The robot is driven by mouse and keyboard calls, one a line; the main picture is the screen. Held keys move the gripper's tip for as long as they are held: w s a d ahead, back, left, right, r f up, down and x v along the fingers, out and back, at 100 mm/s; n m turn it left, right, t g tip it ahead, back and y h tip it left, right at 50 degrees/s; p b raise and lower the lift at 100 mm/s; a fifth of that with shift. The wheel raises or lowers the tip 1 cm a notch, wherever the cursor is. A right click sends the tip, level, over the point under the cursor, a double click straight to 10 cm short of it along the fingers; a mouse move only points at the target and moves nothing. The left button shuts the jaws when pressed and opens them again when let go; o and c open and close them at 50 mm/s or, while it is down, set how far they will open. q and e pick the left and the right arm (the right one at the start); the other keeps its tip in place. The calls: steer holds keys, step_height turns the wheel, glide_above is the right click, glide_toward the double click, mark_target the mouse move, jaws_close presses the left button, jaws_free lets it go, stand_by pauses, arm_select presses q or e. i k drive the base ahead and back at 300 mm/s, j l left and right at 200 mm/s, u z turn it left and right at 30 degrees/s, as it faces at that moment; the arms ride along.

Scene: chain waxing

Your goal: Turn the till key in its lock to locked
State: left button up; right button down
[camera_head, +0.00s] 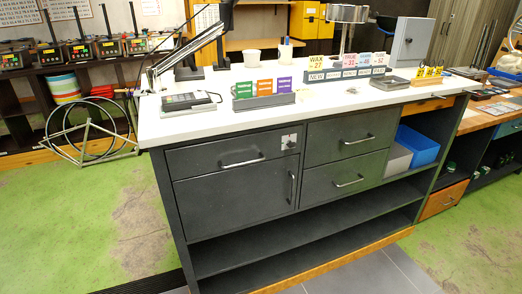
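A small pale lock plate (289,141) is set in the upper right corner of the top left drawer (225,155) of the dark grey counter. A small dark shape shows on the plate, where a key would sit. It is too small to tell the key's shape or which way it is turned. The drawer looks closed, with a silver bar handle (243,162) left of the plate. Neither of my grippers shows in this view.
The white countertop (225,121) carries a card terminal (188,101), a holder with coloured cards (263,101), number signs (345,75) and a grey tray (389,83). A blue bin (418,145) sits on the right shelf. Green floor (95,220) is clear at the front left.

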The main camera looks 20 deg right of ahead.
mark_target(290, 145)
steer(key=l+z, duration=0.1)
steer(key=l, duration=0.45)
steer(key=i+l, duration=0.15)
steer(key=l, duration=0.4)
steer(key=l+z, duration=0.15)
steer(key=l, duration=0.45)
steer(key=i, duration=0.05)
